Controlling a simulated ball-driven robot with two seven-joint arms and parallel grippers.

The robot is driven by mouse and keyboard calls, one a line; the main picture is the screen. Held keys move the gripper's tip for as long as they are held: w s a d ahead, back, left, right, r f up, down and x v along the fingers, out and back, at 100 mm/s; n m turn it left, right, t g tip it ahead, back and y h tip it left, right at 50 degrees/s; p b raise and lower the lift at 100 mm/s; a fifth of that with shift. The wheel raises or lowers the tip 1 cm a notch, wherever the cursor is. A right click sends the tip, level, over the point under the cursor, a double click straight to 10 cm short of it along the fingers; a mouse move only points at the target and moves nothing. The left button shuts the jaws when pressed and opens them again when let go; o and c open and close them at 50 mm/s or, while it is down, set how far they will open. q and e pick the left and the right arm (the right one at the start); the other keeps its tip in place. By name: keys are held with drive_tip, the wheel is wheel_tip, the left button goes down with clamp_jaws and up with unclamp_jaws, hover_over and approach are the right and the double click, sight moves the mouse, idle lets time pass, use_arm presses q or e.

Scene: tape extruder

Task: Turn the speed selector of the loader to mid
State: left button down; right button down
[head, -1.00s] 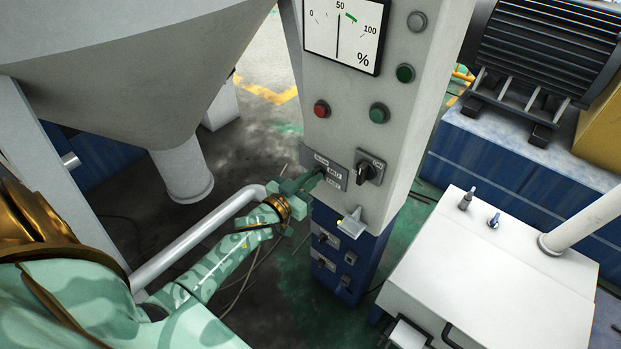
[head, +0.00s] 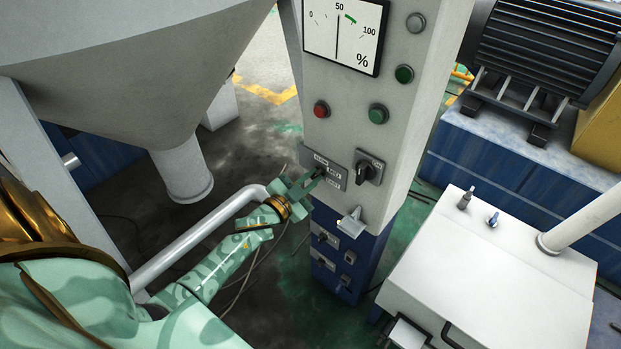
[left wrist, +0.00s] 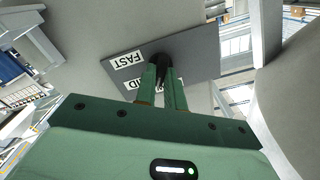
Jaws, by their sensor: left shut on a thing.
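The loader's speed selector (left wrist: 161,62) is a small black knob on a dark grey plate (left wrist: 195,62) with white labels. The plate also shows on the front of the pale grey control column in the head view (head: 336,178), where its labels SLOW, MID and FAST run downward. My left gripper (head: 316,176) reaches it from the left. In the left wrist view its two green fingers (left wrist: 163,82) are shut on the knob. The fingers partly cover the MID label and hide the SLOW label there. I cannot tell exactly which label the knob points to. My right gripper is not in view.
Beside the plate is another black rotary switch (head: 367,172). Above are a red button (head: 321,109), green buttons (head: 379,114) and a percent gauge (head: 343,32). A grey hopper (head: 130,65) hangs at left. A white cabinet (head: 500,275) stands at lower right.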

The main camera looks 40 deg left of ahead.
use_arm(q)
drive_tip(key=m, duration=0.5)
drive_tip(key=shift+d+f, duration=0.1)
drive_tip(key=shift+f, duration=0.05)
drive_tip(key=shift+m+b, duration=0.3)
drive_tip(key=shift+m, duration=0.1)
drive_tip(key=c, duration=1.5)
unclamp_jaws()
drive_tip(key=s+p, duration=0.1)
drive_tip(key=s, duration=0.4)
drive_tip(key=s+a, duration=0.1)
drive_tip(key=s, duration=0.5)
drive_tip(key=s+p, duration=0.1)
drive_tip(key=s, duration=0.4)
drive_tip(key=shift+s+a+p, duration=0.15)
drive_tip(key=shift+s+p, duration=0.05)
drive_tip(key=shift+p, duration=0.1)
